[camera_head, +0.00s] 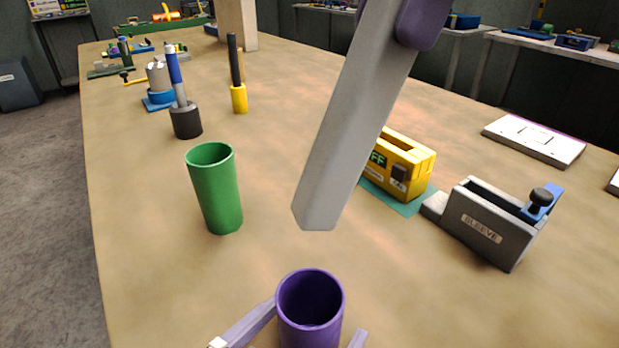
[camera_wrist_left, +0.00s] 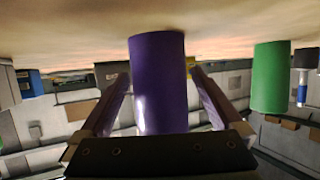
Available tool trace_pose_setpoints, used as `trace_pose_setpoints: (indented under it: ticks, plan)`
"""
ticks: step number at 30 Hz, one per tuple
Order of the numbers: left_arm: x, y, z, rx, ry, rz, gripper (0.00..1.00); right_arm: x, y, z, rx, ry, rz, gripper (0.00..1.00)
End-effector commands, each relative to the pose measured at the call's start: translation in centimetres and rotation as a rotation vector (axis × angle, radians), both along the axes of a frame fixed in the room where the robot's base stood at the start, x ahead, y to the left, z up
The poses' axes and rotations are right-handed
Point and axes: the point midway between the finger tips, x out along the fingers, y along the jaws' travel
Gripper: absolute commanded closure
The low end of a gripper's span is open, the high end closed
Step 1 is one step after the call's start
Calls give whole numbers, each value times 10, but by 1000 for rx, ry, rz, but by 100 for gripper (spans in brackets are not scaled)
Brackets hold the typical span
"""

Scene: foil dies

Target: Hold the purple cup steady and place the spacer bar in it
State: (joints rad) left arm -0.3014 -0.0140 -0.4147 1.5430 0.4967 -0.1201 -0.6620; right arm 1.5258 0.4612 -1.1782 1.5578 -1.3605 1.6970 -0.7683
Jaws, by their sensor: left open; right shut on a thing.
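The purple cup (camera_head: 311,300) stands upright on the table at the bottom middle of the head view. It fills the centre of the left wrist view (camera_wrist_left: 158,85), which shows the table at the top. My left gripper (camera_head: 315,325) has one finger on each side of the cup and is open. A long grey bar (camera_head: 350,120), the spacer bar, hangs tilted in front of the head camera, its lower end appearing above and behind the cup's mouth. My right gripper (camera_head: 420,22) is shut on its upper part at the top edge, mostly out of frame. The cup's inside looks empty.
A green cup (camera_head: 216,190) stands left of the bar. A grey box labelled SLEEVE (camera_head: 485,225) and a yellow box (camera_head: 402,165) stand to the right. Dark and yellow holders with upright tools (camera_head: 186,120) are further back. The table's left edge is open.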

Motion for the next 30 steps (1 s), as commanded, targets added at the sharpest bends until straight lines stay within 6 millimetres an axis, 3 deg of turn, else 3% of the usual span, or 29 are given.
trace_pose_setpoints:
  ticks: [8, 30]
  plan:
    - [1, -1, 0, 0, 0, 0, 0, 0, 0, 1, 1, -1, 1, 100]
    - [1, 0, 0, 0, 0, 0, 82, 0, 0, 1, 1, -1, 1, 100]
